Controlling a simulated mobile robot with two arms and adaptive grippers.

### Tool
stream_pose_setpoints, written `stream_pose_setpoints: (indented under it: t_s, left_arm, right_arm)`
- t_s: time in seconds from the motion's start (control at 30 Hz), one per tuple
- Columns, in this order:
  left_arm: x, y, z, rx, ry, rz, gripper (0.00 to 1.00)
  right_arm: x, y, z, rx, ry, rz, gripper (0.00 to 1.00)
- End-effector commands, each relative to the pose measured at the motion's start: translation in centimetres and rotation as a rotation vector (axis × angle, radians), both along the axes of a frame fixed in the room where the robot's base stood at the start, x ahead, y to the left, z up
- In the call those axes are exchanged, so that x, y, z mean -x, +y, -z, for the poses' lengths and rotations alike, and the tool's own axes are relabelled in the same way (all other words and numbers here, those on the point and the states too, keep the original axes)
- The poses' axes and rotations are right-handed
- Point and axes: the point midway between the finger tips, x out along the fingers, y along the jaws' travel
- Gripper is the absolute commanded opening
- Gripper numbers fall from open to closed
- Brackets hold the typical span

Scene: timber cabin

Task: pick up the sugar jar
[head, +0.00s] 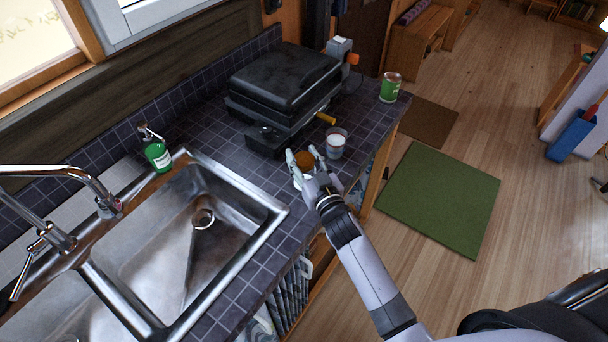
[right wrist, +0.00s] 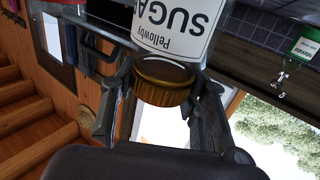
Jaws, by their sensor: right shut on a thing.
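The sugar jar has a brown lid (head: 305,159) and a white label reading "Pellowby SUGAR" (right wrist: 178,25), upside down in the right wrist view. My right gripper (head: 303,163) is over the counter near its front edge, shut on the jar at its lid. In the right wrist view the gripper's fingers (right wrist: 168,84) lie on both sides of the lid. In the head view the hand hides most of the jar's body, and I cannot tell whether it touches the counter. My left gripper is not in view.
A clear container with white contents (head: 336,143) stands close beside the jar. A black appliance (head: 285,75) is behind it on the tiled counter. The sink (head: 245,195) and a green bottle (head: 158,156) are to the left.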

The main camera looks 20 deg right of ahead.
Motion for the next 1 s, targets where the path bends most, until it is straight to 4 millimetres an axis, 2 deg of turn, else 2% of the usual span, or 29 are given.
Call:
stream_pose_setpoints:
  t_s: [0.37, 0.77, 0.87, 1.0]
  left_arm:
    - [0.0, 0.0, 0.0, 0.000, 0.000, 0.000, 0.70]
    - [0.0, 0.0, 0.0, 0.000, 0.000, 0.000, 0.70]
    - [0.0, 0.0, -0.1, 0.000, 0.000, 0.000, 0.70]
    - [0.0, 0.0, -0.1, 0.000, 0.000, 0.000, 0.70]
  right_arm:
    - [0.0, 0.0, 0.0, 0.000, -0.001, 0.000, 0.00]
    - [0.0, 0.0, -0.6, 0.002, -0.004, -0.001, 0.00]
    - [-0.1, 0.0, -1.5, 0.002, -0.005, -0.001, 0.00]
    - [-0.1, 0.0, -4.2, 0.003, -0.009, -0.002, 0.00]
